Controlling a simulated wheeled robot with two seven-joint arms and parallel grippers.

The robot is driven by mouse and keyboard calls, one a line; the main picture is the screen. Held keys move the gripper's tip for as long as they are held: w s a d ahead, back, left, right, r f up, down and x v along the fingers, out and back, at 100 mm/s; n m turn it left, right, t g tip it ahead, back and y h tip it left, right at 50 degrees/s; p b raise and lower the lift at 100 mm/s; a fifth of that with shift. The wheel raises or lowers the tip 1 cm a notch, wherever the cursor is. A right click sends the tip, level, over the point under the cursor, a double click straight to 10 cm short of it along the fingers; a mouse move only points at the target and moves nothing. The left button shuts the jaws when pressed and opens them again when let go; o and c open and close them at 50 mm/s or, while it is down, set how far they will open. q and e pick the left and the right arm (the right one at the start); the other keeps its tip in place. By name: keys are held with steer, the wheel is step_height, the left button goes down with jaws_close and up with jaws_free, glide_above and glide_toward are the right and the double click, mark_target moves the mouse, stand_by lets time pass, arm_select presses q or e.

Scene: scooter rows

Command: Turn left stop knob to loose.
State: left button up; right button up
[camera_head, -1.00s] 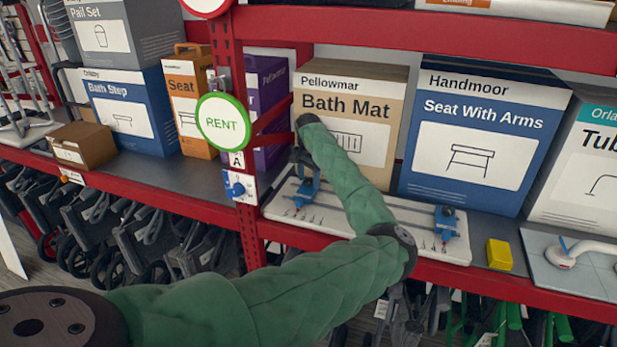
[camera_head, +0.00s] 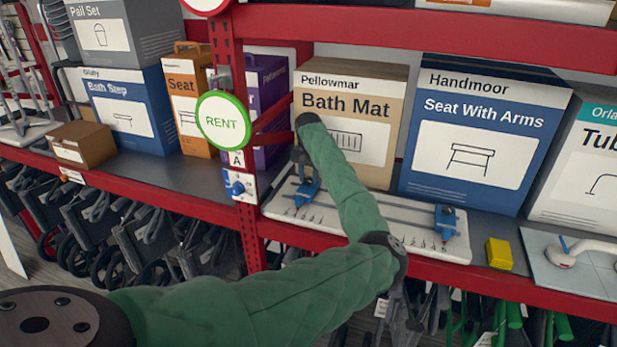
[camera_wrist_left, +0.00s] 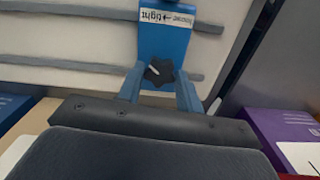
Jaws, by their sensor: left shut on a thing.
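The left stop (camera_head: 306,192) is a blue block at the left part of a white board (camera_head: 345,212) on the shelf. In the left wrist view the stop (camera_wrist_left: 165,38) has a white label (camera_wrist_left: 167,18) reading "loose" and "tight" with an arrow, upside down. Its knob (camera_wrist_left: 159,72) is black and star-shaped, with a white mark. My left gripper (camera_wrist_left: 160,88) has its two blue fingers on either side of the knob, shut on it. In the head view the gripper (camera_head: 301,168) points down at the stop, partly hidden by my green-sleeved arm.
A second blue stop (camera_head: 446,222) sits at the board's right. Behind stand a Bath Mat box (camera_head: 372,100) and a Seat With Arms box (camera_head: 480,150). A red post (camera_head: 228,70) with a RENT sign (camera_head: 223,122) is close at left. A yellow block (camera_head: 499,254) lies right.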

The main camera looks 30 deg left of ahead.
arm_select(q)
steer(key=n, duration=0.3)
steer(key=shift+n, duration=0.4)
steer(key=n, duration=0.4)
steer(key=shift+n+b, duration=0.3)
steer(key=shift+b, duration=0.1)
steer(key=n+b, duration=0.1)
steer(key=n, duration=0.5)
steer(key=shift+n, duration=0.3)
steer(key=shift+r+n, duration=0.1)
steer(key=shift+n, duration=0.7)
steer(key=o, duration=1)
steer(key=shift+b, duration=0.3)
